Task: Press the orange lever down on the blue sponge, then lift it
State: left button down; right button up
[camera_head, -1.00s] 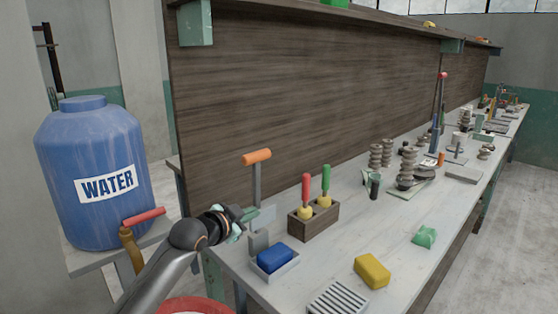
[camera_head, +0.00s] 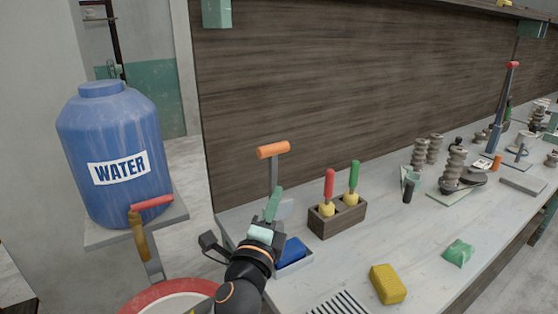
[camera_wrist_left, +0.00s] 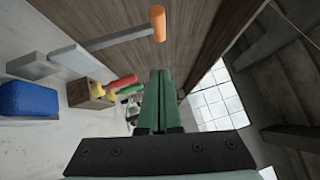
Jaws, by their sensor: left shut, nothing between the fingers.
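The orange lever (camera_head: 273,149) is raised, on top of a grey upright arm at the near left end of the bench. The blue sponge (camera_head: 290,251) lies in a small grey tray just below and to the right of the lever, partly hidden by my arm. My left gripper (camera_head: 273,204) is shut and empty, in front of the lever's grey arm and below the orange handle; contact cannot be told. In the left wrist view the closed green fingers (camera_wrist_left: 157,100) point ahead, with the orange handle (camera_wrist_left: 158,23) above them and the blue sponge (camera_wrist_left: 28,98) at left. My right gripper is not in view.
A wooden block (camera_head: 338,215) with red- and green-handled tools stands right of the sponge. A yellow sponge (camera_head: 387,284) and a green piece (camera_head: 458,252) lie on the bench (camera_head: 420,235). A blue water barrel (camera_head: 110,155) with a red-handled tap stands left.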

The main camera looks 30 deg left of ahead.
pick_arm(q)
jog(key=shift+w+a+r+p, duration=0.35)
jog(key=shift+w+a, duration=0.55)
jog(key=shift+w, duration=0.75)
jog(key=shift+w+a+r+p, duration=0.4)
jog(key=shift+w+a, duration=0.45)
jog(key=shift+w, duration=0.75)
jog(key=shift+w+a+r+p, duration=0.35)
jog(key=shift+w+a, duration=0.55)
jog(key=shift+w, duration=0.75)
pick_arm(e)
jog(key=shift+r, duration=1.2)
